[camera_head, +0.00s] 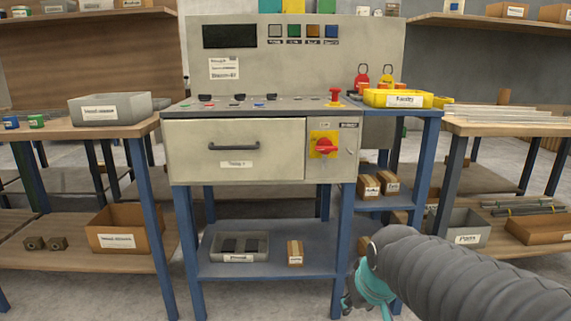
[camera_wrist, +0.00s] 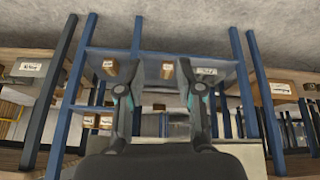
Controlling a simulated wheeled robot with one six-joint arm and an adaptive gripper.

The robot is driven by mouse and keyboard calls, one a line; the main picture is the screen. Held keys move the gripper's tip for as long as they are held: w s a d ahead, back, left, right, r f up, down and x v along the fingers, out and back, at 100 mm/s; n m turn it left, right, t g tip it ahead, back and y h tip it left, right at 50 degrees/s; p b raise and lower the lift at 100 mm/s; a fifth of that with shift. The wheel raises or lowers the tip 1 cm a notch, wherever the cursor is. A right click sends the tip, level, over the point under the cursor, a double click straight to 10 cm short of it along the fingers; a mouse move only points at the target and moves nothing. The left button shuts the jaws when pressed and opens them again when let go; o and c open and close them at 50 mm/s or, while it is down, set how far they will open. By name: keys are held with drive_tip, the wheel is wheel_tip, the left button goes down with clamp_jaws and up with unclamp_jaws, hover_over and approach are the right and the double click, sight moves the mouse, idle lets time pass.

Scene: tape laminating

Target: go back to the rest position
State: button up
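My arm reaches in from the lower right in the head view, and its teal-and-grey end hangs low in front of the workstation's right leg. In the wrist view my gripper (camera_wrist: 157,78) has its two fingers spread well apart, with nothing between them. The blue-framed workstation (camera_head: 262,150) stands in front of me, with a closed drawer (camera_head: 236,165) and a red rotary switch (camera_head: 323,147). The wrist view looks at its lower shelf (camera_wrist: 147,57) upside down, beyond the fingers. In the head view the fingertips are mostly hidden.
The lower shelf holds a grey bin (camera_head: 240,247) and a small box (camera_head: 295,252). Wooden tables (camera_head: 95,130) and (camera_head: 510,128) flank the workstation. A yellow tray (camera_head: 398,98) stands on the blue side stand at the right. Grey floor shows below the workstation.

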drive_tip(key=s+d+r+m+p, duration=0.1)
drive_tip(key=s+r+p, duration=0.3)
drive_tip(key=s, duration=0.8)
drive_tip(key=shift+s+d+r+m+p, duration=0.3)
drive_tip(key=shift+s+d+r+m, duration=0.15)
drive_tip(key=shift+r, duration=0.9)
